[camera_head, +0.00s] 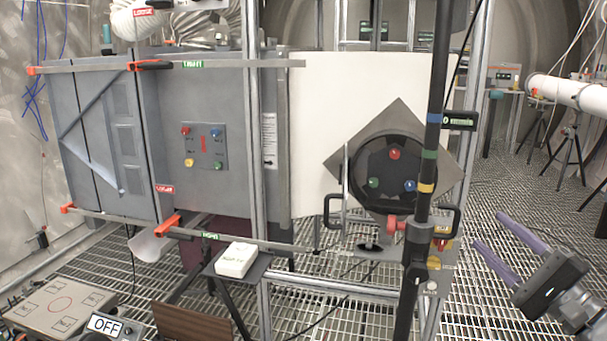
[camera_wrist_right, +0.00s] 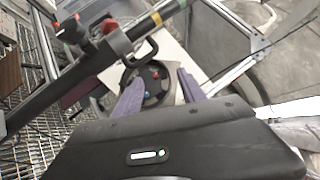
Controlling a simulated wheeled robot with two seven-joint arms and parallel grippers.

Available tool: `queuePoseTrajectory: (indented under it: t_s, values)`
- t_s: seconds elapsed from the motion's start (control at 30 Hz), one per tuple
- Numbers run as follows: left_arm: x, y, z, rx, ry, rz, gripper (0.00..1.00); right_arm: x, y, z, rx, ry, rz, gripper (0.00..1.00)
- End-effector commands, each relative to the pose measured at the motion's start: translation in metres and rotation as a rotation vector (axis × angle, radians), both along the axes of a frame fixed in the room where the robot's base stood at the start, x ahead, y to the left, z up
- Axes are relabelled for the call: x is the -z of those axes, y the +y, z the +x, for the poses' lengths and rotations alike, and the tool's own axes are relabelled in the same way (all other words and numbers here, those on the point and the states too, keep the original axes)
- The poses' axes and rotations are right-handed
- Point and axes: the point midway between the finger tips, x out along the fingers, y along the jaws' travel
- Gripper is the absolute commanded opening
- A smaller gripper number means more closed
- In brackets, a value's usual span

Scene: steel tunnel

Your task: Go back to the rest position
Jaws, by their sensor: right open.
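My right gripper (camera_head: 509,247) is at the lower right of the head view, with two purple fingers spread apart and nothing between them. In the right wrist view the same gripper (camera_wrist_right: 158,90) shows its two fingers apart, with the round black panel beyond them at a distance. The fingers appear clear of everything around them. My left gripper does not show in either view.
A black pole (camera_head: 428,150) with coloured bands stands left of my right gripper. Behind it is a round black panel (camera_head: 393,205) with coloured buttons. A grey cabinet (camera_head: 215,110) stands left. A white box (camera_head: 237,260) sits on a small shelf. Grating floor lies open at right.

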Motion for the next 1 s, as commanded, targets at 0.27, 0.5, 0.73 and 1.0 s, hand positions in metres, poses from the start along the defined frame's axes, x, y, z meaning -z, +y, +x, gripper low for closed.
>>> queuePoseTrajectory:
  t_s: [0.27,0.5,0.73,1.0]
  values:
    - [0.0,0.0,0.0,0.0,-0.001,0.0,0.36,0.04,-0.005,0.012,0.037,0.167,-0.025,0.48]
    - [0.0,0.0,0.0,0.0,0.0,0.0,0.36,0.105,-0.003,0.016,0.06,0.375,-0.126,0.48]
    - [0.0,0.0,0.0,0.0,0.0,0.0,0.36,0.209,0.004,0.009,0.062,0.648,-0.288,0.48]
    - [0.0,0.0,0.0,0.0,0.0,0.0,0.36,0.414,0.032,-0.051,-0.047,1.039,-0.805,0.48]
